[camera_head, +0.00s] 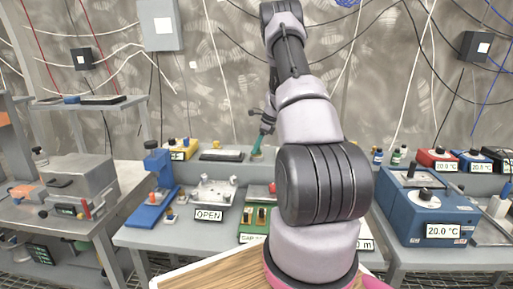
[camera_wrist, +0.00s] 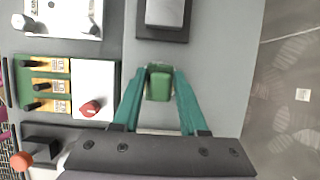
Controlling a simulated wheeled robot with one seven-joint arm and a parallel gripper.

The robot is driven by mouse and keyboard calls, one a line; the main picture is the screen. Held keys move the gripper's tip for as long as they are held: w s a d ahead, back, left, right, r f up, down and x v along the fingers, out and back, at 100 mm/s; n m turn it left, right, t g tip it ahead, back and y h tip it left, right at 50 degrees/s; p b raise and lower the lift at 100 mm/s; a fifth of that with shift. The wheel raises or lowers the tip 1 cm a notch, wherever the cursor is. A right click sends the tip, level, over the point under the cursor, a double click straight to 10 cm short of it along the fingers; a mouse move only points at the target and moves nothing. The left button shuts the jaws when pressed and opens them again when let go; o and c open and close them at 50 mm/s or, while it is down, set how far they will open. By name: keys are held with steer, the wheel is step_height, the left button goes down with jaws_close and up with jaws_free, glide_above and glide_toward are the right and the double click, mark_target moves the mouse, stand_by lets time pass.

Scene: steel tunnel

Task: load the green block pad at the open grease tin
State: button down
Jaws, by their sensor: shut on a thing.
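My gripper (camera_head: 257,153) has teal fingers and points down over the back part of the middle bench in the head view. In the wrist view my gripper (camera_wrist: 159,82) is shut on a green block (camera_wrist: 159,84), held between the fingertips. The block is too small to make out in the head view. I cannot make out an open grease tin for sure in either view. A silver device (camera_head: 213,191) with an "OPEN" label stands on the bench, left of my arm.
A green switch box (camera_wrist: 42,88) with black levers and a white panel with a red knob (camera_wrist: 91,107) lie left of the fingers. A grey block on a dark base (camera_wrist: 165,12) is ahead. A blue heater (camera_head: 428,205) stands right of my arm. Bare bench lies right of the fingers.

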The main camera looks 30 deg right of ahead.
steer(key=shift+f, duration=0.6)
stand_by(1.3)
steer(key=shift+r, duration=0.1)
steer(key=shift+r, duration=3.45)
